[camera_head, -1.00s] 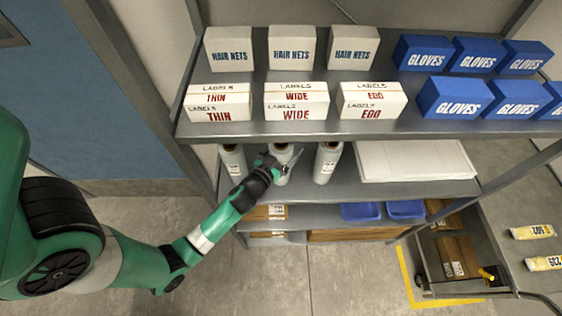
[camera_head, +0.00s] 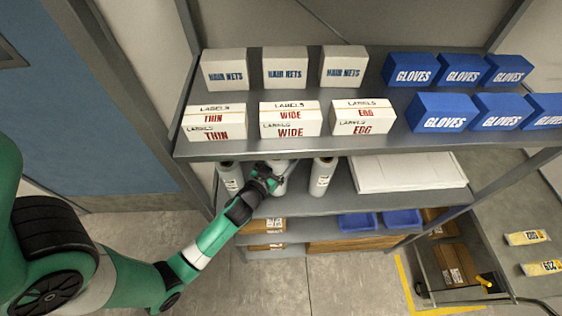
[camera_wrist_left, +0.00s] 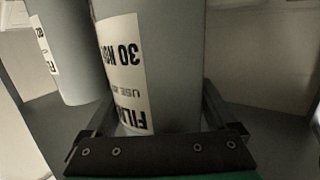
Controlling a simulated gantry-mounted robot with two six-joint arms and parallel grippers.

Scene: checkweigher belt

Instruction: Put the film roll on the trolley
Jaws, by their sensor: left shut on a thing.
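Three upright grey film rolls with white printed labels stand on the middle shelf: a left roll (camera_head: 230,179), a middle roll (camera_head: 283,182) and a right roll (camera_head: 322,177). My left gripper (camera_head: 277,178) is shut on the middle roll, which is partly hidden by it. In the left wrist view this film roll (camera_wrist_left: 165,65) fills the space between the fingers, its label reading upside down. The left neighbour roll (camera_wrist_left: 72,55) stands close beside it. A low dark cart (camera_head: 424,262), which looks like the trolley, stands at the lower right. My right gripper is not in view.
The upper shelf (camera_head: 370,147) overhangs the rolls, with label boxes (camera_head: 290,118), hair net boxes and blue glove boxes (camera_head: 443,111) on it. A white stack (camera_head: 408,173) lies right of the rolls. A cardboard box (camera_head: 455,263) is at the cart. Bare floor (camera_head: 330,280) is in front.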

